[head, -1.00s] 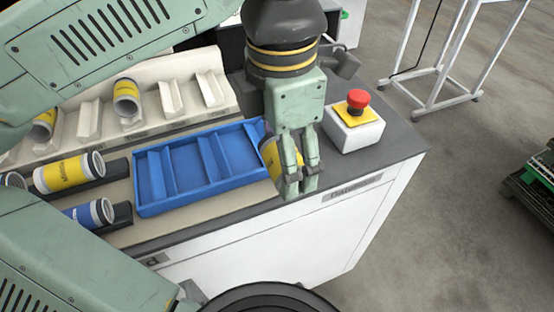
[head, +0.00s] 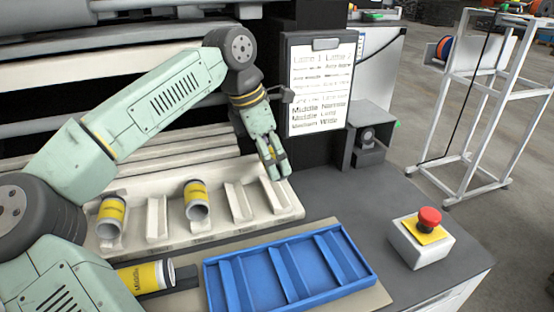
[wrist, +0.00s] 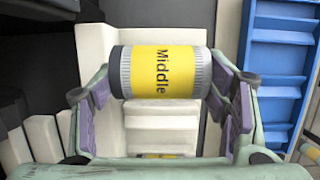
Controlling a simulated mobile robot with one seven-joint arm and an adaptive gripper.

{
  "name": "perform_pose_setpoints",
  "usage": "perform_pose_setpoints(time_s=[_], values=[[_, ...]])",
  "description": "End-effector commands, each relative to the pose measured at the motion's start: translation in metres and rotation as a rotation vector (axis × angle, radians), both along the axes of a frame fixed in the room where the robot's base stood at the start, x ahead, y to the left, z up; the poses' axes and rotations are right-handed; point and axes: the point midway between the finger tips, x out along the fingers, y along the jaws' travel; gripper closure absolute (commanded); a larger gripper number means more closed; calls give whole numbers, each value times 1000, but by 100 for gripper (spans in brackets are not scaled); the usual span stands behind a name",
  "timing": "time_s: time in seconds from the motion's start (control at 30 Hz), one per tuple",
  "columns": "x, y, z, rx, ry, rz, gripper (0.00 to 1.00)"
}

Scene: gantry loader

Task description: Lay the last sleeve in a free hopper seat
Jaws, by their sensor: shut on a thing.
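My gripper (head: 275,168) is shut on a sleeve over the right end of the pale hopper rack (head: 225,228). In the wrist view the sleeve (wrist: 160,72) is yellow with a grey ridged end, reads "Middle", and lies crosswise between the fingers. A pale seat shows below it; I cannot tell if they touch. In the head view the fingers mostly hide this sleeve. Two other yellow sleeves sit in the rack, one at the left (head: 111,213) and one near the middle (head: 196,192). The seat (head: 239,203) to the right of the middle sleeve is empty.
An empty blue divided tray (head: 288,275) lies in front of the rack. Another yellow sleeve (head: 146,278) rests on a dark holder at the lower left. A clipboard (head: 318,85) stands behind my gripper. A red stop button (head: 429,217) is on its box at the right.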

Motion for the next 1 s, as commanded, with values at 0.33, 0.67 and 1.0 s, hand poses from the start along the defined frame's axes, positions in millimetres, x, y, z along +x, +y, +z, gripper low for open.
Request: perform_pose_setpoints(time_s=[0.33,0.67,1.0], values=[[0,-1,-30,-2,-2,0,74],[-1,-1,-52,-2,-2,0,74],[-1,-1,-52,-2,-2,0,27]])
